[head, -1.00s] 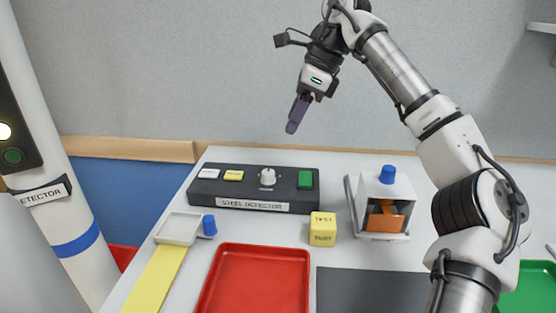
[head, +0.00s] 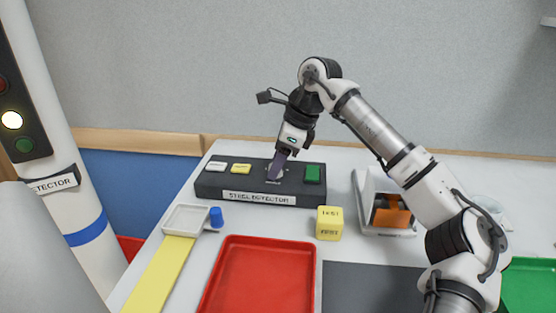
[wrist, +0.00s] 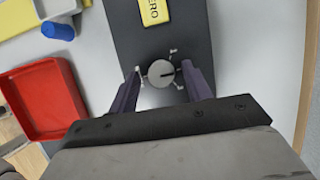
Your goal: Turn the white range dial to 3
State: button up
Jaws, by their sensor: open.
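The round white range dial (wrist: 161,73) is on the dark steel detector box (head: 210,187). In the wrist view a dark pointer line on it points right, and small marks surround it, too small to read surely. My gripper (wrist: 162,78) is open, with one purple finger on each side of the dial. I cannot tell whether the fingers touch it. In the head view my gripper (head: 276,173) points down at the box, and its fingers hide most of the dial.
The box has a white button (head: 216,166), a yellow button (head: 241,168) and a green button (head: 312,173). A yellow test cube (head: 329,223), red tray (head: 260,242) and white device with an orange part (head: 391,212) stand nearby. The signal column's middle lamp (head: 11,120) is lit.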

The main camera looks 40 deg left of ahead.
jog(key=shift+c, duration=0.4)
jog(key=c, duration=0.9)
jog(key=shift+f+m, duration=0.1)
jog(key=shift+m, duration=0.3)
jog(key=m+t+b, duration=0.2)
jog(key=m, duration=0.2)
jog(key=shift+s+d, duration=0.1)
jog(key=shift+s, duration=0.05)
jog(key=m+t+b, duration=0.1)
jog(key=m, duration=0.1)
jog(key=m+b, duration=0.1)
jog(key=m, duration=0.2)
jog(key=shift+s+t, duration=0.1)
jog(key=shift+t, duration=0.3)
jog(key=o, duration=1)
